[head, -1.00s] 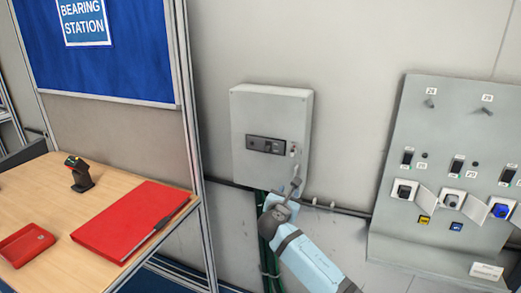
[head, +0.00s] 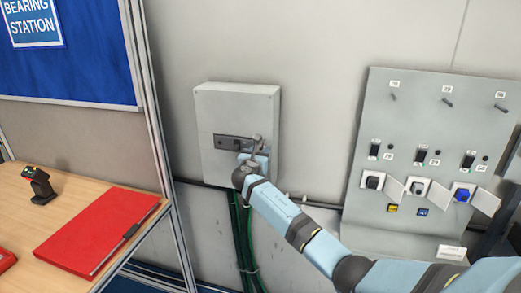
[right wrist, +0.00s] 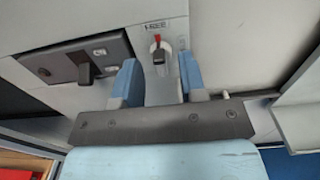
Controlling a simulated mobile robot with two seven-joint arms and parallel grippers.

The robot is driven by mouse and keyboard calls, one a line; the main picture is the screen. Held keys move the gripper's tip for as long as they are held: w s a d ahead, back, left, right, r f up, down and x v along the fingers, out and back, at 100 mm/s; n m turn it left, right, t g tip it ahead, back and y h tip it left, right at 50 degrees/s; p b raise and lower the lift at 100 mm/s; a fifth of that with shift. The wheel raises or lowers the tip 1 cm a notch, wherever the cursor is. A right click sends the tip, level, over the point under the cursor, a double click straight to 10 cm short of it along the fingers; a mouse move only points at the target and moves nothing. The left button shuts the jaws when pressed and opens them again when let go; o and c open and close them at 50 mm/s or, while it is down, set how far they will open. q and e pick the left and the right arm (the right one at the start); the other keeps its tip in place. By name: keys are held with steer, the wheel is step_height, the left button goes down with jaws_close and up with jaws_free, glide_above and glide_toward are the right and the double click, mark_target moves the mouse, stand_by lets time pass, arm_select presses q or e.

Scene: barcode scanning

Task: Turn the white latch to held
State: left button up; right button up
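A small latch (right wrist: 158,53) with a dark grey lever, a red tip and a pale backing plate is on the front of a grey wall box (head: 237,102). A small label above it is too blurred to read. My right gripper (right wrist: 158,72) is open, its two blue fingers apart on either side of the line to this latch; I cannot tell whether they touch it. In the head view my right gripper (head: 257,152) is at the box's lower right front and hides the latch. On the right panel, a white knob (head: 418,186) sits between a dark and a blue one.
A dark plate with a black switch (head: 232,143) is left of my gripper on the box. The grey panel (head: 425,90) with several switches and open covers stands to the right. A table with a red folder (head: 95,232) and a scanner (head: 39,184) is at left.

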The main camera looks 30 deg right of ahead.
steer(key=shift+x, duration=1.05)
steer(key=c, duration=0.6)
steer(key=shift+c, duration=0.2)
